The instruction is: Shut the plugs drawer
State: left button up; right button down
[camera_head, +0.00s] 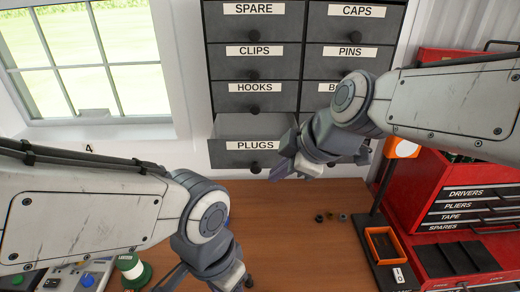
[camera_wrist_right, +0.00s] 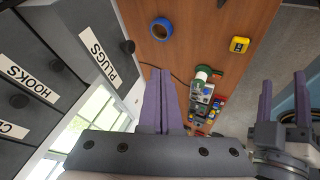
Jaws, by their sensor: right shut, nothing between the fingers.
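The plugs drawer (camera_head: 236,153) is the lowest drawer in the left column of a dark grey cabinet. It stands partly pulled out, with its pale inside showing behind the front. Its label and round knob also show in the right wrist view (camera_wrist_right: 96,58). My right gripper (camera_head: 279,172) is shut and empty, just right of the drawer front and near its lower right corner. In the right wrist view its purple fingers (camera_wrist_right: 160,78) lie together, apart from the knob.
The hooks drawer (camera_head: 232,97) above is closed. The wooden bench (camera_head: 290,225) is mostly clear below the cabinet. A red toolbox (camera_head: 415,185) and an orange-rimmed tray (camera_head: 384,261) stand at right. Blue tape (camera_wrist_right: 161,29) and a yellow item (camera_wrist_right: 239,45) lie on the bench.

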jog(key=w+a+f, duration=0.3)
jog(key=w+f, duration=0.4)
jog(key=w, duration=0.2)
jog(key=shift+w+a+f+b, duration=0.15)
jog(key=shift+a+b, duration=0.05)
jog(key=shift+b, duration=0.1)
dwell(0.3)
